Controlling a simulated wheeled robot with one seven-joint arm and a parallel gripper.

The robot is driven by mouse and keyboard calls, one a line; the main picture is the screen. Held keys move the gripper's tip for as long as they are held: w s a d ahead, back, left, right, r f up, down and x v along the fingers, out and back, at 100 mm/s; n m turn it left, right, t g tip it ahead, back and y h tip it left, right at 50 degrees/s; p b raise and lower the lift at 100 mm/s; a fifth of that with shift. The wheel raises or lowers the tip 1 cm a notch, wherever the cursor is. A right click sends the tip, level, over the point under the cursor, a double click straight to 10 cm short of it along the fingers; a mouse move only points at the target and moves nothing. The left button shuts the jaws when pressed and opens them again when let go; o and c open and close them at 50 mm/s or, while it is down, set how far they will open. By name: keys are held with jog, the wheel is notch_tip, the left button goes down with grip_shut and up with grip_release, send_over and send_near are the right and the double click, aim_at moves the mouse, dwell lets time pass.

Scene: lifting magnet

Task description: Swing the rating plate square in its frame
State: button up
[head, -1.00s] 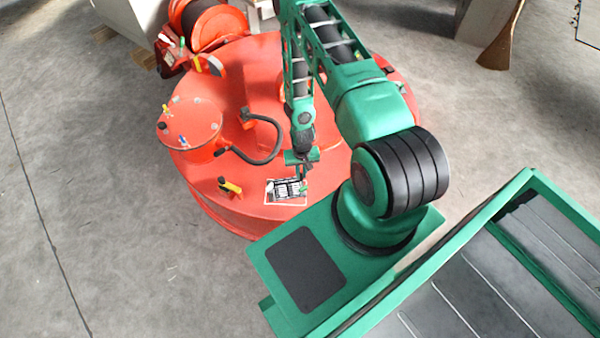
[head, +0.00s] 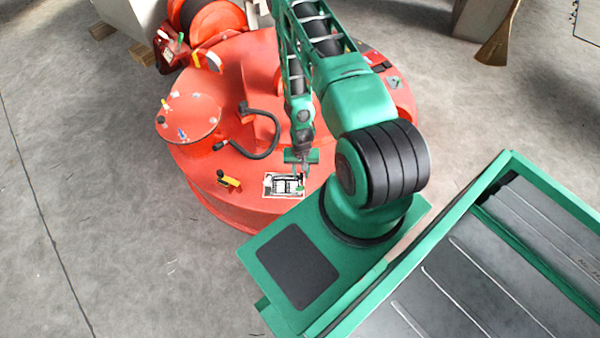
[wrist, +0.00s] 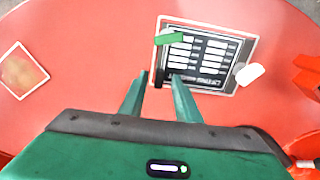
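The rating plate (wrist: 197,60) is a dark panel with rows of white fields, inside a pale frame (wrist: 246,38) on the red magnet. It sits slightly askew to the frame in the wrist view. In the head view the plate (head: 287,186) lies near the magnet's front edge. My gripper (wrist: 157,82) is open, its green fingers apart at the plate's lower left edge. A small dark upright piece (wrist: 158,77) shows between the fingertips; whether they touch it is unclear. In the head view my gripper (head: 302,172) is over the plate's upper right part.
A green tab (wrist: 169,38) and a white rounded piece (wrist: 250,74) lie by the frame. On the magnet (head: 225,170) stand a yellow-handled fitting (head: 229,181), a black hose (head: 265,150) and a round raised cover (head: 188,118). Open floor is at left.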

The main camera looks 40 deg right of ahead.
jog(key=shift+d+r, duration=0.1)
notch_tip(320, 180, up, 11)
jog(key=shift+f, duration=0.2)
dwell(0.5)
dwell(0.5)
jog(key=d+r+n+h, duration=0.1)
jog(key=d+r, duration=0.1)
jog(key=r, duration=1.3)
jog(key=d+r, duration=0.3)
jog(key=r, duration=1.2)
jog(key=s+a+r, duration=0.2)
jog(key=s+r, duration=0.6)
jog(key=r, duration=0.1)
jog(key=s+a+r+y, duration=0.1)
jog(key=s+a+r, duration=0.2)
jog(key=s+r, duration=0.6)
jog(key=shift+a+r+n, duration=0.3)
jog(key=shift+r+n, duration=0.1)
jog(key=shift+r, duration=0.05)
